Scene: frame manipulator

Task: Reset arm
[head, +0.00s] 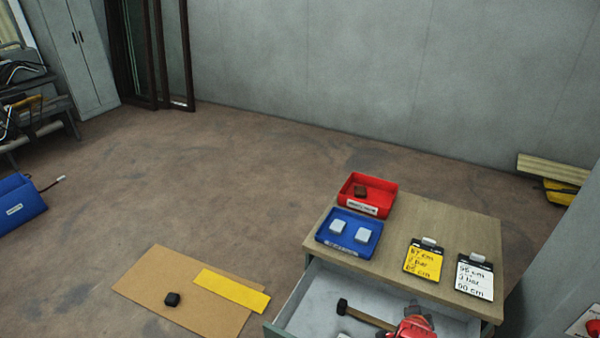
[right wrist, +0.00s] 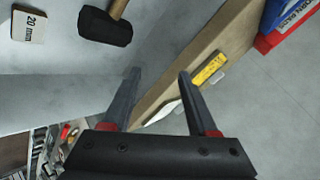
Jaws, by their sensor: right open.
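My right gripper (right wrist: 158,75) is open in the right wrist view, with two dark fingers apart and nothing seen between them. The pale drawer and the wooden cabinet edge (right wrist: 212,50) lie beyond the fingers. A hammer head (right wrist: 105,26) is at the upper left, apart from the gripper. In the head view the hammer (head: 343,306) lies in the open drawer (head: 318,290), beside a red and dark item (head: 415,327) that I cannot identify. My left gripper is not in view.
A red bin (head: 385,188) and a blue bin (head: 335,240) with two pale blocks stand on the cabinet top (head: 440,213). A yellow clipboard (head: 424,261) and a white clipboard (head: 475,278) lie right. A tan board (head: 150,275) lies on the open floor.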

